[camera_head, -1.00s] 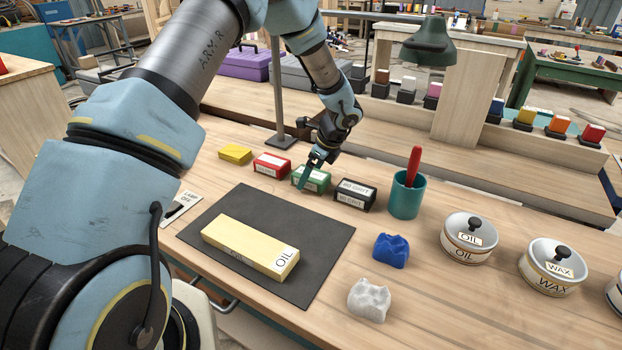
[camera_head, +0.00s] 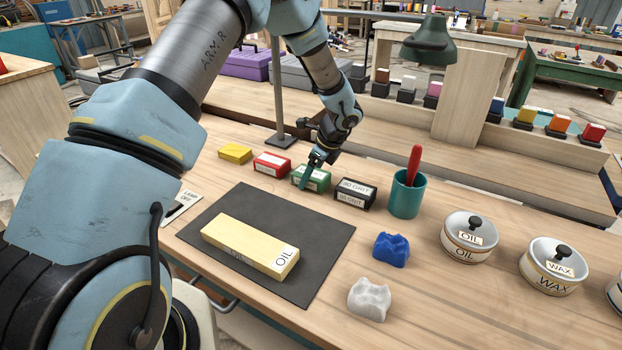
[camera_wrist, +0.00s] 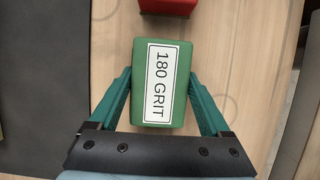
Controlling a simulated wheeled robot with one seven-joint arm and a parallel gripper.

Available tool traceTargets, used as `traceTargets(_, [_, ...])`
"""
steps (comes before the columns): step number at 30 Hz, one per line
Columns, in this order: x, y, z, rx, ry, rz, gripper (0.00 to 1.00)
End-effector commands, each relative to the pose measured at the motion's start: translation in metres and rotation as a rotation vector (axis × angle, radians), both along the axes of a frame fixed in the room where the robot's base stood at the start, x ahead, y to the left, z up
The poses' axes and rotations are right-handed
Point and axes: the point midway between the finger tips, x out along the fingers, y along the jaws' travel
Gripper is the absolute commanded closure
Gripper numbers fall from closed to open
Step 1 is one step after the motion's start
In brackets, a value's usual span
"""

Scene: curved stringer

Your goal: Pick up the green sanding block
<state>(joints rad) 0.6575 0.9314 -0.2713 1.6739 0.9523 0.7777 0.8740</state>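The green sanding block (camera_head: 320,181) stands on the bench in the row of blocks, between the red and the black one. In the wrist view the green block (camera_wrist: 161,84) shows its "180 GRIT" label facing up. My gripper (camera_head: 312,180) is down at the block, with its teal fingers on either side of it. In the wrist view my gripper (camera_wrist: 162,98) has one finger along the left side and one along the right side of the block's near part. The fingers sit very close to its sides; I cannot tell whether they press on it.
A red block (camera_head: 272,165) and a black block (camera_head: 355,194) stand close on either side. A yellow block (camera_head: 235,153) is further left. A teal cup (camera_head: 407,195) with a red-handled tool stands to the right.

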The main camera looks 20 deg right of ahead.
Motion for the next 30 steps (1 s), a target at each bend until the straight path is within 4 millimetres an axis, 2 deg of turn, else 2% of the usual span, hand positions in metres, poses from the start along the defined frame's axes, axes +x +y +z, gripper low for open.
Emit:
traceTargets(2, [0.0,0.0,0.0,0.0,0.0,0.0,0.37])
traceTargets(14, [0.0,0.0,0.0,0.0,0.0,0.0,0.82])
traceTargets(23, [0.001,0.0,0.006,-0.001,0.0,0.002,0.84])
traceTargets(26, [0.001,0.0,0.015,-0.001,-0.003,0.001,0.84])
traceTargets(30, [0.001,-0.001,0.042,-0.004,-0.005,0.002,0.84])
